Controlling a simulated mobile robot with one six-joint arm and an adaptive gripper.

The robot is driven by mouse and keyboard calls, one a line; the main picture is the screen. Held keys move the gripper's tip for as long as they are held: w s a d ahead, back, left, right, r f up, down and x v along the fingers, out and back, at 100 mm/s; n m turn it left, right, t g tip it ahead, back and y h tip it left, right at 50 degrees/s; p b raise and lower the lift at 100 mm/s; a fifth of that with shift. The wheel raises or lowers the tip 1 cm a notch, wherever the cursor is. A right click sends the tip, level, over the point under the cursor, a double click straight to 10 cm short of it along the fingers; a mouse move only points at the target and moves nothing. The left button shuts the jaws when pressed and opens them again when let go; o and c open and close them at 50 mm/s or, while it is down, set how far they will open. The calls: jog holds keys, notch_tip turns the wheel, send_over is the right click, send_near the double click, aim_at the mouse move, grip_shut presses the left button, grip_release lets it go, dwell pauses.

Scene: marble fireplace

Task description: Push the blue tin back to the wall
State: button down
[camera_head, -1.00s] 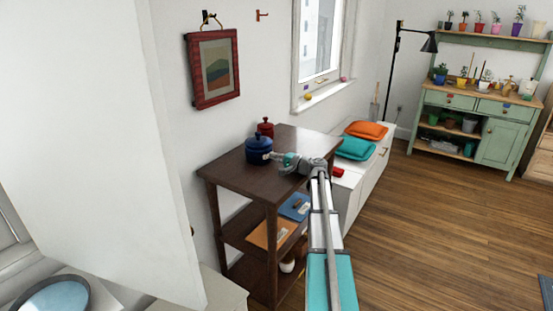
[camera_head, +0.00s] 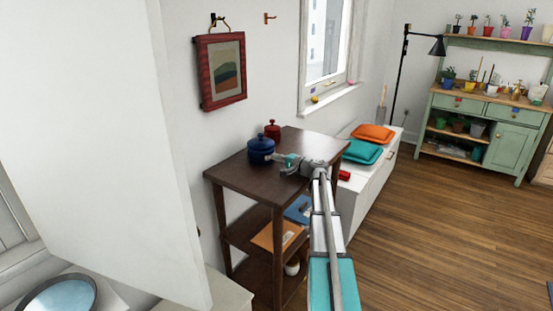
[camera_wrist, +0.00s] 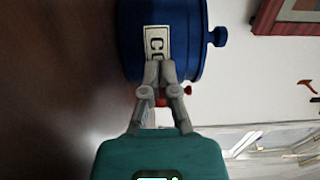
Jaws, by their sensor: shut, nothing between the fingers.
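The blue tin (camera_head: 261,153) stands upright with its lid on, near the back edge of the dark wooden shelf unit's top (camera_head: 240,183), close to the white wall. I cannot tell whether it touches the wall. In the wrist view the tin (camera_wrist: 190,45) fills the upper middle, with a white lettered label (camera_wrist: 157,41) facing my gripper. My gripper (camera_head: 275,157) is shut and empty, at the tin's front side. Its fingertips (camera_wrist: 160,72) overlap the label's lower edge and appear to touch the tin.
A red tin (camera_head: 272,131) stands just beyond the blue one. A red-framed picture (camera_head: 221,70) hangs on the wall above. A white bench (camera_head: 372,183) with teal and orange cushions stands beyond the shelf unit. The near part of the top is bare.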

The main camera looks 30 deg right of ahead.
jog(key=shift+x, duration=2.85)
jog(key=shift+s, duration=0.1)
jog(key=shift+v, duration=1.85)
jog(key=shift+f, duration=0.1)
jog(key=shift+v, duration=0.9)
jog(key=v, duration=0.4)
jog(key=shift+s+d+f, duration=0.1)
jog(key=shift+d, duration=0.05)
jog(key=shift+v, duration=3.8)
